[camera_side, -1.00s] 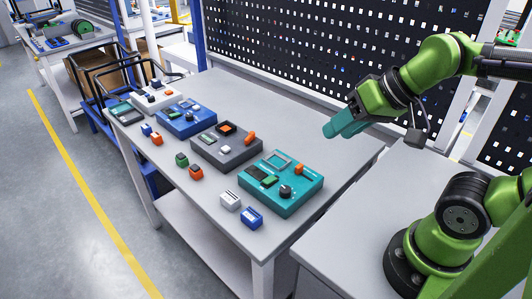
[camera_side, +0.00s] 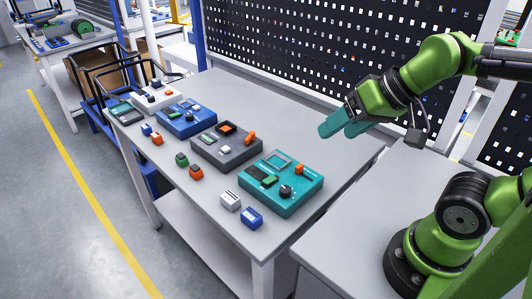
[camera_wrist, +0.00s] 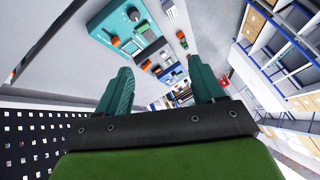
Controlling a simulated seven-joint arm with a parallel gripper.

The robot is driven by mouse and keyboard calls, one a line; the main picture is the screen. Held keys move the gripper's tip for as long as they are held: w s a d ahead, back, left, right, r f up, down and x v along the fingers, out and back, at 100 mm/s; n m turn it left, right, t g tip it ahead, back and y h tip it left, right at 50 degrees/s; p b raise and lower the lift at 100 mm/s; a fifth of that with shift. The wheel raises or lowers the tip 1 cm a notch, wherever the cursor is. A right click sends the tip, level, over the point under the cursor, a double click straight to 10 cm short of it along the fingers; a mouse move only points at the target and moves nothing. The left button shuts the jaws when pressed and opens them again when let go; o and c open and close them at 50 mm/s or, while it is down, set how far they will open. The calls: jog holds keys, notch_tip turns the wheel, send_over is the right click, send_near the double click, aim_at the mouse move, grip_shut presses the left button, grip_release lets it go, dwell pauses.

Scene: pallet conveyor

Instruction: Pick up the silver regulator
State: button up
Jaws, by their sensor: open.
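A small silver-grey block (camera_side: 230,201), which looks like the silver regulator, sits loose near the table's front edge. It is beside a blue block (camera_side: 252,218) and in front of the teal device (camera_side: 300,198). My gripper (camera_side: 337,127) has teal fingers and hangs in the air above the back right of the table, well away from the silver block. Its fingers are apart with nothing between them. In the wrist view my gripper (camera_wrist: 160,66) also shows open, with the teal device (camera_wrist: 108,35) beyond it.
A dark grey device (camera_side: 232,160), a blue device (camera_side: 187,122) and a white one line the table. Loose green (camera_side: 182,159) and orange (camera_side: 196,172) blocks lie along the front. A perforated panel (camera_side: 300,50) stands behind. The table's back strip is clear.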

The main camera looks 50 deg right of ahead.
jog(key=f+g, duration=0.1)
jog(key=f, duration=0.1)
jog(key=n+g+h, duration=0.2)
jog(key=n+g, duration=0.2)
jog(key=g, duration=0.2)
send_over(230, 197)
jog(key=f, duration=2)
jog(key=shift+w+d+f, duration=0.15)
jog(key=shift+d+f, duration=0.05)
jog(key=shift+d, duration=0.05)
jog(key=shift+a+f, duration=0.15)
jog(key=shift+f, duration=1.35)
jog(key=shift+a+f, duration=0.1)
jog(key=shift+f, duration=1.4)
